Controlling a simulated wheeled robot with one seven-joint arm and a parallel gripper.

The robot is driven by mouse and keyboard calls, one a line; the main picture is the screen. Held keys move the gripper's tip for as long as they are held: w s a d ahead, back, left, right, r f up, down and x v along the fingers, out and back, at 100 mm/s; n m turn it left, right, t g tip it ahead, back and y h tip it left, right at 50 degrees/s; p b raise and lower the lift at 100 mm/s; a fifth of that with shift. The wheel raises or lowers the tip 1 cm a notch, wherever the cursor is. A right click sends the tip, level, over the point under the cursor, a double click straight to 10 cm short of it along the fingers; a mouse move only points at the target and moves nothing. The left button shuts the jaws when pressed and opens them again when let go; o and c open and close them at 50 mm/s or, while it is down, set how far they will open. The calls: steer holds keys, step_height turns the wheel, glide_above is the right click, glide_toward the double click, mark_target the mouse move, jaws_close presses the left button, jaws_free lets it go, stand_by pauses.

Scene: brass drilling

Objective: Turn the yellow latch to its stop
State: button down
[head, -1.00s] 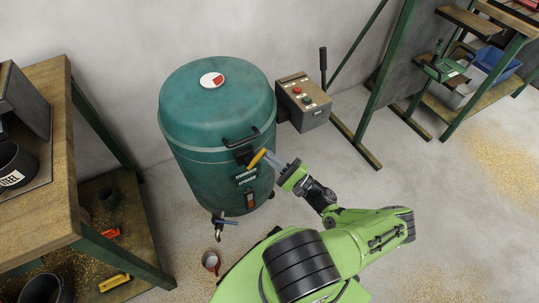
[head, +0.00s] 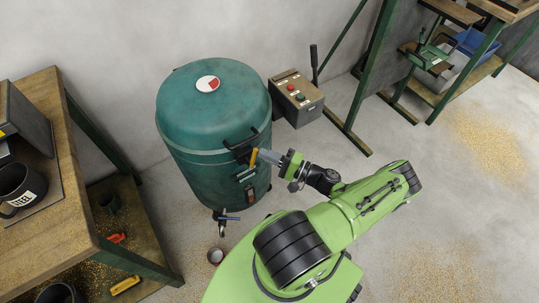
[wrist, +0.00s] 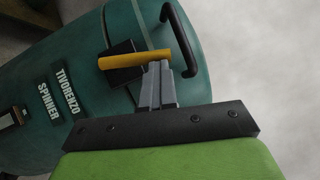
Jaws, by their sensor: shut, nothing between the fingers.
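The yellow latch (head: 254,158) is a short bar on a black block (wrist: 124,78) at the front of the teal drum (head: 205,165), below a black handle. In the head view the bar stands nearly upright. My gripper (head: 262,153) is shut and empty. In the wrist view its grey fingertips (wrist: 158,66) are against the long side of the bar near its right end; they look in contact, but I cannot be certain.
The black handle (wrist: 184,38) curves close to the right of my fingertips. A grey control box (head: 297,98) with buttons and a lever is right of the drum. A workbench (head: 75,170) stands left. A small cup (head: 215,256) is on the floor.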

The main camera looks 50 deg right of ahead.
steer(key=shift+w+a+r+n+p, duration=0.15)
steer(key=shift+a+r+n+p, duration=0.25)
steer(key=shift+r, duration=0.1)
steer(key=shift+a, duration=0.1)
stand_by(0.3)
